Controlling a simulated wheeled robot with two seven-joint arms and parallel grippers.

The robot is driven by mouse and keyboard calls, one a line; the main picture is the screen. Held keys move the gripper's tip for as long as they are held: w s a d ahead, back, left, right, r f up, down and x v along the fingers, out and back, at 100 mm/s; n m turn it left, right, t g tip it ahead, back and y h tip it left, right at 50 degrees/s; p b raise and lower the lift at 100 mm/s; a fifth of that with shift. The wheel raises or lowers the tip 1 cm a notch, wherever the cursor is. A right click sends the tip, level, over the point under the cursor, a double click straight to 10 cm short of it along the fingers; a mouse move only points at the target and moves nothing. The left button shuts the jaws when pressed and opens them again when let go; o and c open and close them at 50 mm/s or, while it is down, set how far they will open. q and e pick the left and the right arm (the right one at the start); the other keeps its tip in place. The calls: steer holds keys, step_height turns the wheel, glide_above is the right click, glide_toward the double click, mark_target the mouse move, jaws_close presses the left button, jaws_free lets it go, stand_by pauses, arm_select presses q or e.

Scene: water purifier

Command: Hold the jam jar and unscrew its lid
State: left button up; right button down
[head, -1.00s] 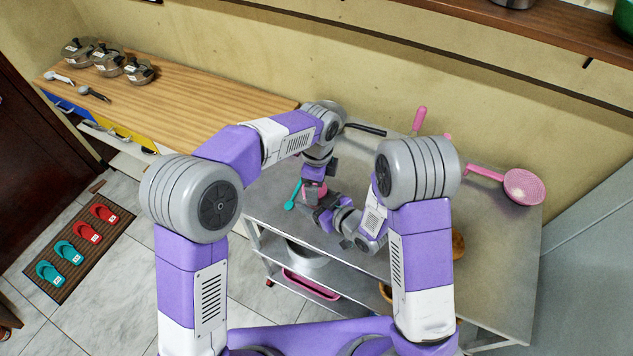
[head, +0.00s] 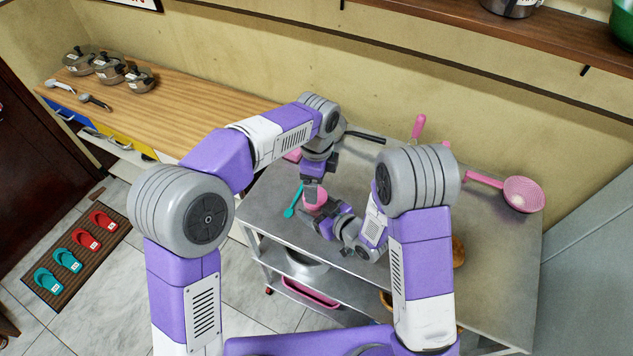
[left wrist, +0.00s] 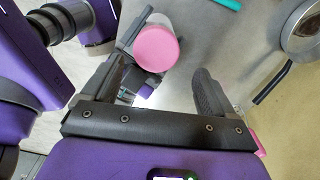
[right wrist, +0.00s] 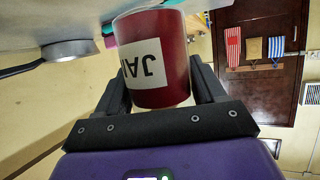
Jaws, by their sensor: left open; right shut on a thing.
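The jam jar (right wrist: 160,62) is a dark red cylinder with a white label, seen in the right wrist view between the fingers of my right gripper (right wrist: 158,88). My right gripper is shut on the jar's sides and also shows in the head view (head: 325,222). The pink lid (left wrist: 155,48) is the round top facing the left wrist camera; it also shows in the head view (head: 316,198).
A teal utensil (head: 294,200) lies on the steel table (head: 262,208) left of the jar. The wooden counter (head: 190,108) stands left.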

mark_target(315, 210)
arm_select(q)
steer(key=shift+s+m, duration=0.1)
steer(key=shift+m, duration=0.5)
steer(key=shift+s+r+m, duration=0.15)
steer(key=shift+r+m, duration=0.25)
steer(key=shift+m, duration=0.7)
steer(key=r+m, duration=0.1)
steer(key=m, duration=0.2)
steer(key=shift+a+r, duration=0.25)
steer(key=shift+r, duration=0.15)
step_height(315, 210, down, 8)
steer(key=shift+r, duration=0.15)
